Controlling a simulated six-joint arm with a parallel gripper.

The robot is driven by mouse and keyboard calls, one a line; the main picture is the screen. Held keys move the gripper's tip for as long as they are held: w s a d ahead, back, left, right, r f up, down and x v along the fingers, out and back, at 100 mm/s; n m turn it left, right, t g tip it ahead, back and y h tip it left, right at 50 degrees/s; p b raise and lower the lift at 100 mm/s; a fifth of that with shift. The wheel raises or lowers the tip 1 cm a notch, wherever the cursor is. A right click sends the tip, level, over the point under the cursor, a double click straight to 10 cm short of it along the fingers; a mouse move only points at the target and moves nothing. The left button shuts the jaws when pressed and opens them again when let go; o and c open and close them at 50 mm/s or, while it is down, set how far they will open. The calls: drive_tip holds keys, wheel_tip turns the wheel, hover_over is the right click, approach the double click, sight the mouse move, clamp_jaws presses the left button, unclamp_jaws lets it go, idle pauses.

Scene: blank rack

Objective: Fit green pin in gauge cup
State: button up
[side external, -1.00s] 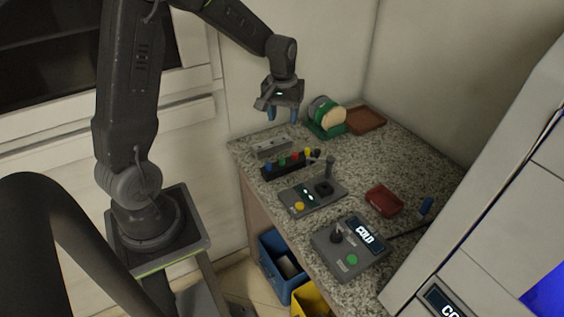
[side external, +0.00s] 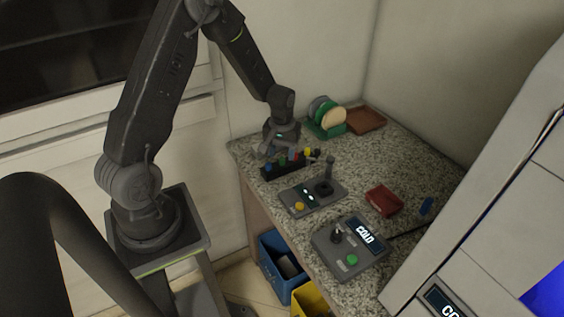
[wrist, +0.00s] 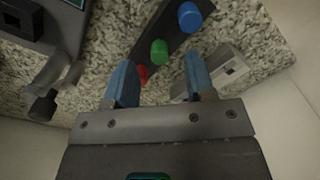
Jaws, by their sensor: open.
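The green pin (side external: 282,161) stands in a black rack (side external: 270,174) between the blue pin (side external: 268,168) and the red pin (side external: 295,156). In the wrist view the green pin (wrist: 159,52) shows just beyond the gap between my two blue fingers, with nothing between them held. My gripper (wrist: 160,78) is open and low over the rack, pointing down; its fingers are partly lost among the pins in the side view. A grey gauge box (side external: 313,196) with a dark round cup (side external: 324,187) and an upright lever sits in front of the rack.
A grey slotted block (wrist: 222,72) lies close beside the rack. A box reading COLD (side external: 350,250), a red block (side external: 384,200), a green holder with discs (side external: 326,128) and a brown tray (side external: 365,120) stand on the counter. The wall is close behind.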

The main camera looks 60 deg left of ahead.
sight(282, 163)
drive_tip(key=shift+f, duration=1.3)
clamp_jaws()
